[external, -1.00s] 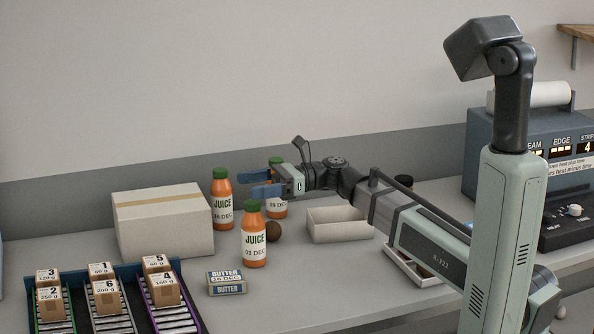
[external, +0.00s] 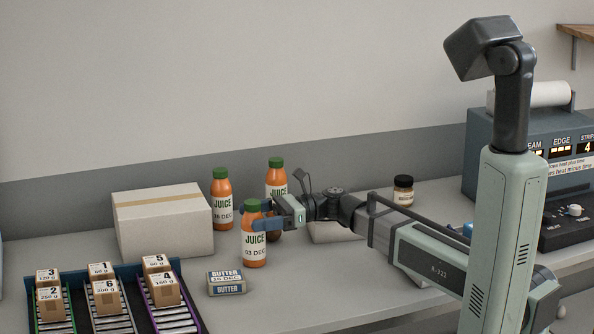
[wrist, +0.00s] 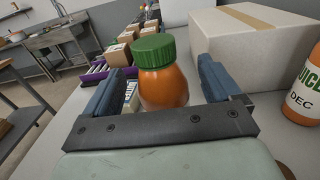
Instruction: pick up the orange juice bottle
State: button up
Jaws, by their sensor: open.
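Three orange juice bottles with green caps stand upright on the counter. The front one (external: 254,246), its label dated 03 DEC, is at my gripper (external: 262,219). In the wrist view this front bottle (wrist: 163,85) stands between the two blue fingers of my gripper (wrist: 158,88), which are apart, with a gap visible on each side. A second bottle (external: 222,205), dated 16 DEC, stands behind to the left. A third bottle (external: 276,178) stands behind my gripper, its lower part hidden.
A cardboard box (external: 163,222) stands left of the bottles. A butter pack (external: 227,283) lies in front. Racks with numbered small boxes (external: 107,297) are at the front left. A cream tray (external: 335,232) is partly behind my arm. A dark-lidded jar (external: 403,190) stands at the back.

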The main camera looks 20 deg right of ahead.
aim_at(246, 234)
notch_tip(246, 234, down, 4)
jog(key=shift+f, duration=0.25)
jog(key=shift+a+r, duration=0.1)
jog(key=shift+a, duration=1.4)
jog(key=c, duration=1.2)
jog(key=shift+c, duration=0.5)
jog(key=shift+r, duration=0.1)
